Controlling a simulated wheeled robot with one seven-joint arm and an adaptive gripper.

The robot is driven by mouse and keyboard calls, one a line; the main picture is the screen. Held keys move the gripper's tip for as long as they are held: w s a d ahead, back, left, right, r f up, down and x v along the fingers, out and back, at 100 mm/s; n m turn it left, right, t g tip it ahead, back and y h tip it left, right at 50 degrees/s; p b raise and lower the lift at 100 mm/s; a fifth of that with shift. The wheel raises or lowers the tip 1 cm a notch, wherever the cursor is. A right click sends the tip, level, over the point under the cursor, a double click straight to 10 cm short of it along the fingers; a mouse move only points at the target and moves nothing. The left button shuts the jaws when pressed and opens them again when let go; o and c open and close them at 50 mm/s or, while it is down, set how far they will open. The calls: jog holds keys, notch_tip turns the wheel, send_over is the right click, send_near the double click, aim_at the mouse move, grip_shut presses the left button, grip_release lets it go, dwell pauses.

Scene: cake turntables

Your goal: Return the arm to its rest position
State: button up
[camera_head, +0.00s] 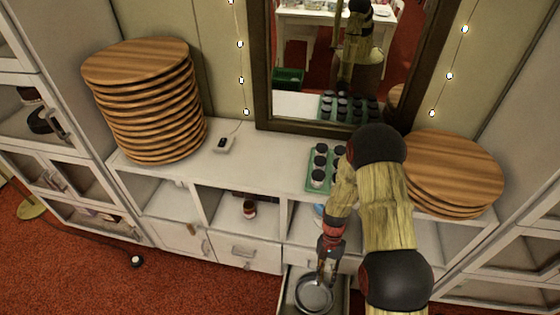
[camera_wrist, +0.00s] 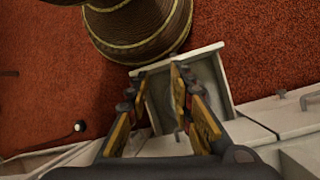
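My arm reaches down in front of the white cabinet in the head view, with my gripper (camera_head: 328,272) low over an open drawer (camera_head: 341,300). In the wrist view my gripper (camera_wrist: 155,85) has its two fingers spread apart, with nothing visible between them. The drawer (camera_wrist: 218,82) lies beyond the fingertips there. A round grey metal dish or pan (camera_head: 314,295) shows at the drawer in the head view, just below the gripper. Whether the fingers touch the drawer or dish cannot be told.
The white cabinet (camera_head: 245,160) carries a tall stack of round wooden boards (camera_head: 150,105), a green tray of jars (camera_head: 316,186) and a lower board stack (camera_head: 455,170) beside my arm. A mirror (camera_head: 300,70) stands behind. Red carpet (camera_head: 180,280) in front is mostly clear.

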notch_tip(320, 180, up, 24)
jog(key=s+r+n+t, duration=0.1)
jog(key=n+t, duration=0.1)
jog(key=n, duration=0.2)
jog(key=s+d+r+t+p, duration=0.1)
jog(key=s+r+t, duration=0.3)
jog(key=r, duration=1)
jog(key=s+d+r+n+t+p, duration=0.1)
jog(key=s+r+t, duration=0.4)
jog(key=r, duration=0.8)
jog(key=shift+s+r+n+h, duration=0.3)
jog(key=shift+s+r, duration=0.05)
jog(key=shift+s, duration=0.7)
